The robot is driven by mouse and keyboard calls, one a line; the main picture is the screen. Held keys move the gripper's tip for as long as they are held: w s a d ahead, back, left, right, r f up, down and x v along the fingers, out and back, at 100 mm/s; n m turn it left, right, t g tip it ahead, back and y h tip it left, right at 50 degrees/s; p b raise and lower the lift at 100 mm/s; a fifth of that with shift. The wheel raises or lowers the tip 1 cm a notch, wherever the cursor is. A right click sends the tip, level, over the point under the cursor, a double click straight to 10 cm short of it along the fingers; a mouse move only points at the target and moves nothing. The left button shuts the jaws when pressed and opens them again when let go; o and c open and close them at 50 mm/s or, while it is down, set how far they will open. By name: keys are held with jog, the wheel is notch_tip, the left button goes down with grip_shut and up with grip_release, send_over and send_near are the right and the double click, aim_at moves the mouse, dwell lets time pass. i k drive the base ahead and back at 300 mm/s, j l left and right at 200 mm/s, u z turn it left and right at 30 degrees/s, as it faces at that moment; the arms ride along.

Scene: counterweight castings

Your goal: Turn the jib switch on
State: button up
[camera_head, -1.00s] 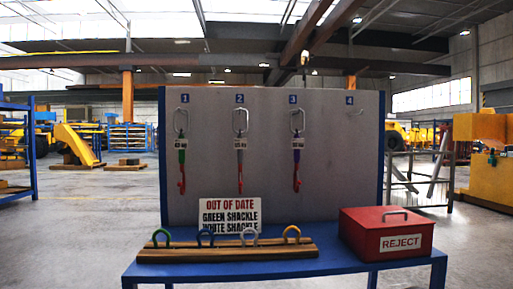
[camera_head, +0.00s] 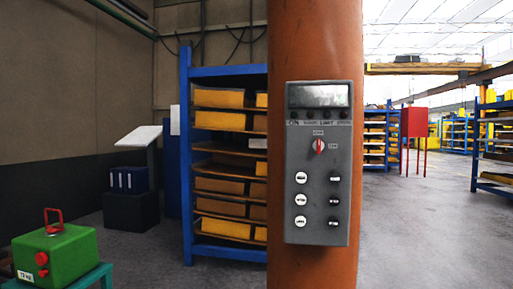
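A grey control box (camera_head: 318,205) is mounted on a thick orange column (camera_head: 289,40) in the middle of the view. A rotary switch with a red handle (camera_head: 319,146) sits on its upper half, with small position labels above and to its right. The handle looks roughly upright; the label words are too small to read surely. Above it are a dark display (camera_head: 318,95) and a row of unlit-looking lamps. My gripper is not in view.
A blue rack (camera_head: 187,160) with yellow bins stands behind the column on the left. A green block with a red handle (camera_head: 55,250) sits on a teal stand at lower left. A red cabinet (camera_head: 414,122) stands farther right. The floor right of the column is clear.

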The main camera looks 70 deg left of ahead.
aim_at(318, 145)
jog(key=u, duration=2.1)
jog(key=k, duration=0.25)
